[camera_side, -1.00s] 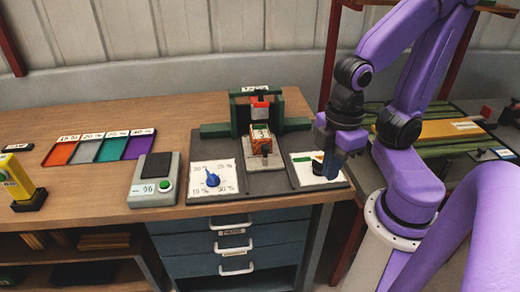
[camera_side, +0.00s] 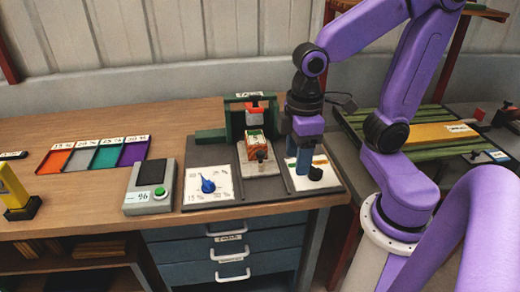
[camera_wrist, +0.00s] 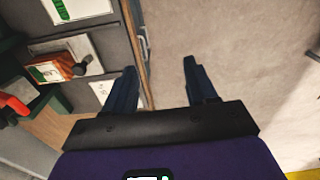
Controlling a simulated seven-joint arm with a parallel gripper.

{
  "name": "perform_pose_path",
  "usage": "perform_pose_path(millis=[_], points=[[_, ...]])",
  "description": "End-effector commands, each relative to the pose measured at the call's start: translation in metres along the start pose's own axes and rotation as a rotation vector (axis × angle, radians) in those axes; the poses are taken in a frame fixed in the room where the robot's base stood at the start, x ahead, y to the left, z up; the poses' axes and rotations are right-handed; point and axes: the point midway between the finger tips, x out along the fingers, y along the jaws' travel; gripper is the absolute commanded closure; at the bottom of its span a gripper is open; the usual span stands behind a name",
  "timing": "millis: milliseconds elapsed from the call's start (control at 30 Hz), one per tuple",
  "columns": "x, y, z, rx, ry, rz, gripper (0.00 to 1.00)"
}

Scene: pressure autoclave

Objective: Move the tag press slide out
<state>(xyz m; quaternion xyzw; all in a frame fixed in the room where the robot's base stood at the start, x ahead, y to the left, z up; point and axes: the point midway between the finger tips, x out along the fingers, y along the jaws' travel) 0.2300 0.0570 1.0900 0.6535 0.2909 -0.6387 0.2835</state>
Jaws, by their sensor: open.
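The tag press (camera_side: 236,120) is a dark green frame with a red ram (camera_side: 252,112), standing at the back of a grey base. Its pale grey slide (camera_side: 262,170) lies in front of the frame and carries an orange-brown block with a green-and-white top (camera_side: 255,138). A small dark knob (camera_side: 261,154) is at the block's front. In the wrist view the slide (camera_wrist: 80,46) and knob (camera_wrist: 84,66) are at upper left. My gripper (camera_side: 302,170) is open and empty, right of the slide above the right-hand panel. Its fingers (camera_wrist: 160,85) are apart, with no object between them.
A white panel with a black knob (camera_side: 315,174) lies close to my fingertips. A blue dial (camera_side: 208,185) is left of the slide. A grey box with a green button (camera_side: 150,187) and coloured trays (camera_side: 95,153) are farther left. The bench front edge is near.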

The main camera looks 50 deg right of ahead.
Motion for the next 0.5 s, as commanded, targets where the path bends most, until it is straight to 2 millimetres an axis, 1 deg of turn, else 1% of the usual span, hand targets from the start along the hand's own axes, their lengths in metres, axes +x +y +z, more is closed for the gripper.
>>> perform_pose_path(millis=[33,200,333,500], points=[[-0.003,0.011,-0.008,0.051,-0.001,0.001,0.43],[-0.013,0.044,-0.028,0.204,-0.004,0.005,0.43],[-0.02,0.071,-0.04,0.322,-0.007,0.007,0.43],[-0.03,0.108,-0.048,0.476,-0.012,0.009,0.43]])
